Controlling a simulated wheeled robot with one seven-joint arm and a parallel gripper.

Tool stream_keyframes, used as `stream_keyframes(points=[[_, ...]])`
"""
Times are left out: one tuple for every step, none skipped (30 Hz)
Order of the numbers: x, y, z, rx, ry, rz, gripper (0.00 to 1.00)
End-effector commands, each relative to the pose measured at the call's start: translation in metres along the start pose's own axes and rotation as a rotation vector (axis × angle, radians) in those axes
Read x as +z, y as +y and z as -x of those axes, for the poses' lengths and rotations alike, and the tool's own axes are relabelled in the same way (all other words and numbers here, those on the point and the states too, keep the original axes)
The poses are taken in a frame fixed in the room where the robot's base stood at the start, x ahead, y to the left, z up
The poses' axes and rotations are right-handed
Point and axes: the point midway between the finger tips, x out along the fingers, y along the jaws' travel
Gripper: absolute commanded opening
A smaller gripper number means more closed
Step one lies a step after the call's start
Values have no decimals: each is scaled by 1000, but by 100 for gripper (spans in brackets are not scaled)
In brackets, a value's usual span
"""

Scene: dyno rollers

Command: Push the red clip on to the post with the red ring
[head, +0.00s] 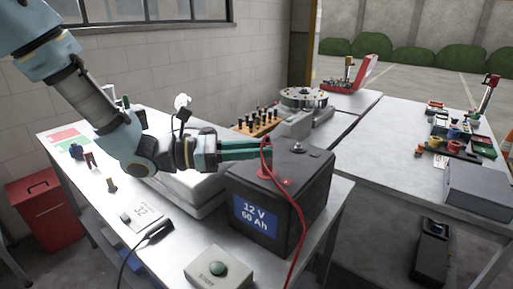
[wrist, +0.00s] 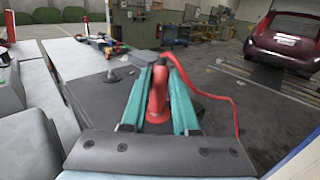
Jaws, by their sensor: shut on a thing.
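My gripper (head: 268,150) is shut on the red clip (head: 266,145), which stands upright between its teal fingers above the battery's near top edge. The clip (wrist: 157,98) fills the gap between the fingers in the wrist view, with a red cable running off to the right. The black 12 V 60 Ah battery (head: 303,205) stands on the bench. A red ring (head: 287,183) lies on the battery top, just below and right of the clip. Whether the clip touches the post there cannot be told. The other post (head: 298,148) is grey, at the battery's far side.
A grey box with a green button (head: 218,268) stands in front of the battery. A white device (head: 185,190) lies under my arm. The red cable (head: 301,235) hangs down the battery's right side. A second table (head: 400,165) with coloured parts is at right.

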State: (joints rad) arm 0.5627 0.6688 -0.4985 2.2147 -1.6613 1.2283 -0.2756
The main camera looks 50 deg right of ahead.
Motion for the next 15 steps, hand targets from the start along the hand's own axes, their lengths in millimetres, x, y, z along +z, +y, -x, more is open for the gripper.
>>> stream_keyframes(points=[[0, 0, 0, 0, 0, 0, 30], [0, 0, 0, 0, 0, 0, 34], [0, 0, 0, 0, 0, 0, 38], [0, 0, 0, 0, 0, 0, 42], [0, 0, 0, 0, 0, 0, 45], [0, 0, 0, 0, 0, 0, 50], [0, 0, 0, 0, 0, 0, 53], [0, 0, 0, 0, 0, 0, 56], [0, 0, 0, 0, 0, 0, 61], [0, 0, 0, 0, 0, 0, 63], [0, 0, 0, 0, 0, 0, 63], [0, 0, 0, 0, 0, 0, 63], [0, 0, 0, 0, 0, 0, 63], [0, 0, 0, 0, 0, 0, 63], [0, 0, 0, 0, 0, 0, 63]])
